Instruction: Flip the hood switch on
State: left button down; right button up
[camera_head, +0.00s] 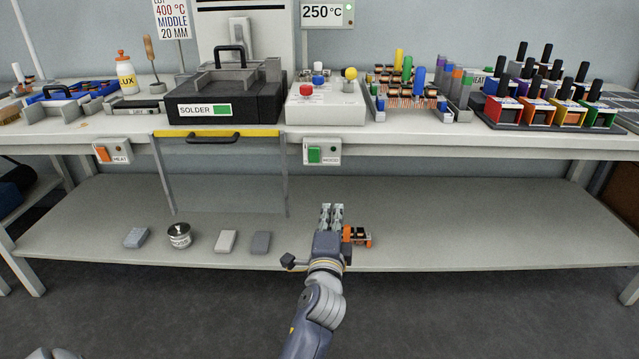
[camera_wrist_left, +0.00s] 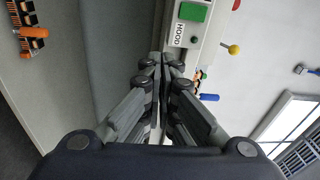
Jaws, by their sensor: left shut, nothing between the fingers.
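The hood switch is a small white box labelled HOOD with a green rocker (camera_head: 314,155), fixed to the bench's front edge in the head view. In the left wrist view, the green rocker (camera_wrist_left: 194,12) and HOOD label (camera_wrist_left: 179,35) are at the top, with a small dark green lamp (camera_wrist_left: 194,40) beside the label. My left gripper (camera_head: 331,207) is shut and empty, below the switch in the head view. Its closed fingertips (camera_wrist_left: 161,62) appear just short of the box in the wrist view; I cannot tell the exact gap. My right gripper is out of view.
A HEAT switch with an orange rocker (camera_head: 103,154) is further left on the edge. A clear panel with a yellow top (camera_head: 184,133) hangs between them. An orange and black part (camera_head: 356,236) lies on the lower shelf (camera_head: 480,235) beside my left gripper.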

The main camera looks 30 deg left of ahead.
pick_arm(q)
jog(key=r+y, duration=0.1)
jog(key=s+a+r, duration=0.1)
jog(key=r, duration=0.1)
jog(key=s+a+r+y+b, duration=0.1)
jog(key=shift+s+a+r+y, duration=0.1)
jog(key=shift+a+r+y, duration=0.1)
jog(key=shift+r+y, duration=0.1)
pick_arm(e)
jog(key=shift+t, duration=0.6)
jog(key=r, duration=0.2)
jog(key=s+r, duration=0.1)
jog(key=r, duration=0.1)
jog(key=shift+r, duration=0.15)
pick_arm(q)
send_near(320, 149)
jog(key=b+x, duration=0.1)
jog(key=x, duration=0.4)
jog(key=shift+a, duration=0.2)
jog(key=shift+w+a+r+t, duration=0.15)
jog(key=shift+w+t, duration=0.15)
jog(key=shift+w, duration=0.05)
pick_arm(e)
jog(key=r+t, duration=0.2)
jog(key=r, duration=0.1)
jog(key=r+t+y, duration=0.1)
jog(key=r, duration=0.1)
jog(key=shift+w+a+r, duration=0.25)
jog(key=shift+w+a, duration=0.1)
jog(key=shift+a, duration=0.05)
